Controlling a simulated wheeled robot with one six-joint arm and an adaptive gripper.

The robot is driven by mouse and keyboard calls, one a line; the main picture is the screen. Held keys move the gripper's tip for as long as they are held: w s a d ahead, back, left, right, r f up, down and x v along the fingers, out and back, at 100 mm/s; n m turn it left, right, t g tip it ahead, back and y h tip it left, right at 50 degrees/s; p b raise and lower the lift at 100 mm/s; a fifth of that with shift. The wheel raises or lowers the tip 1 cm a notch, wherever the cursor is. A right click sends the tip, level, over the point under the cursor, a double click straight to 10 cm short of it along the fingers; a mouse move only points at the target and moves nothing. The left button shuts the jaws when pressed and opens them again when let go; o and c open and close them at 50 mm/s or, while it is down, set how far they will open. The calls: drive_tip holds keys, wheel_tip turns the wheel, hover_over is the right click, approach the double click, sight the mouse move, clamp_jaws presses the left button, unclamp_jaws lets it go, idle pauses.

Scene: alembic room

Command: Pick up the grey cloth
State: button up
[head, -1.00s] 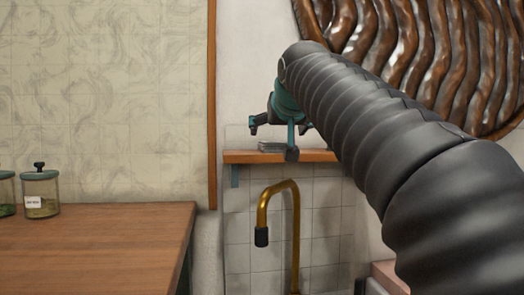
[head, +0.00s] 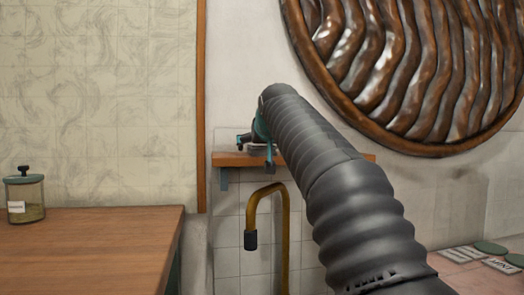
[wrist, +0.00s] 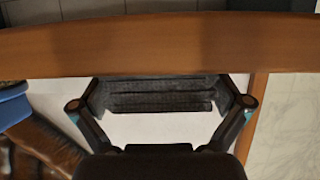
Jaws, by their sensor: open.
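The grey cloth (wrist: 160,97) is folded in layers and lies on the wooden wall shelf (wrist: 160,47). My gripper and arm hide most or all of the cloth there. My gripper is open and holds nothing.
A brass tap (head: 284,230) rises below the shelf. A wooden counter (head: 90,245) with a lidded jar (head: 25,198) is at left. A large carved brown disc (head: 420,70) hangs on the wall at right. Small signs (head: 500,266) lie at lower right.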

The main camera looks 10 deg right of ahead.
drive_tip(key=c, duration=1.2)
